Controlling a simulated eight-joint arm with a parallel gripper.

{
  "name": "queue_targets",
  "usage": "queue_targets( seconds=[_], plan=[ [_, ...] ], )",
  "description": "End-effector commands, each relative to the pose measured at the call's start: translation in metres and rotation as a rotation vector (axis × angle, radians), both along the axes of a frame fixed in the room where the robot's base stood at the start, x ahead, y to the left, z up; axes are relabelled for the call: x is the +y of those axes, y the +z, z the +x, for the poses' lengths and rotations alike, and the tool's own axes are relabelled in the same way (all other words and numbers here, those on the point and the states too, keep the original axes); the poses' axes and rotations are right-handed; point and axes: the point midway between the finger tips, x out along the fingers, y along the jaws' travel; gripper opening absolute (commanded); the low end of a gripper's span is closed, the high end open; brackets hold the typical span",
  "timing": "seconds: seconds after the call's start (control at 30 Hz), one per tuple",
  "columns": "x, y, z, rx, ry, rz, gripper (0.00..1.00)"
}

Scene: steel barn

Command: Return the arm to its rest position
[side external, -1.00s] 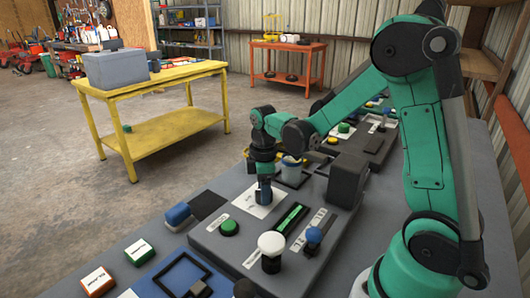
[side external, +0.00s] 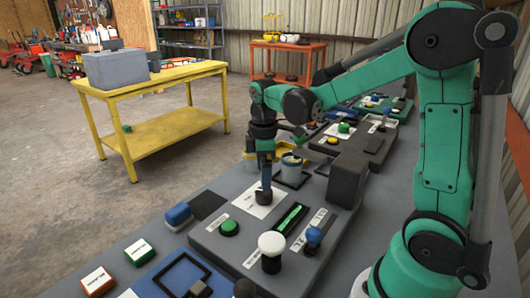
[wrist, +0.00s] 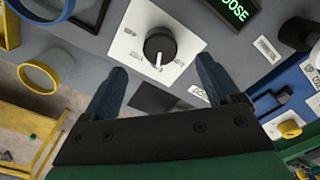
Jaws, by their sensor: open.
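My gripper (side external: 265,184) points down over a white dial plate (side external: 257,203) on the grey console, in the side view. In the wrist view my gripper (wrist: 163,72) has its two blue fingers spread apart with nothing between them. The black dial knob (wrist: 159,46) on its white plate (wrist: 130,42) lies beyond the fingertips, clear of both. My green arm (side external: 380,82) reaches in from the right, its forearm bent over the console. The exact gap between the fingertips and the knob is hard to judge in the side view.
The console holds a green button (side external: 229,228), a white round knob (side external: 271,243), a blue-topped lever (side external: 314,236) and a dark block (side external: 347,178). A yellow-rimmed cup (wrist: 39,78) shows in the wrist view. A yellow table (side external: 165,129) stands on open floor behind.

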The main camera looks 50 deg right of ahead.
Motion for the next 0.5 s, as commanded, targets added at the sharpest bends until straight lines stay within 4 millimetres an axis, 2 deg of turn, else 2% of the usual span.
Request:
queue_targets(
  seconds=[0.5],
  plan=[
    [0.0046,0.0108,-0.0026,-0.023,-0.028,-0.005,0.83]
  ],
)
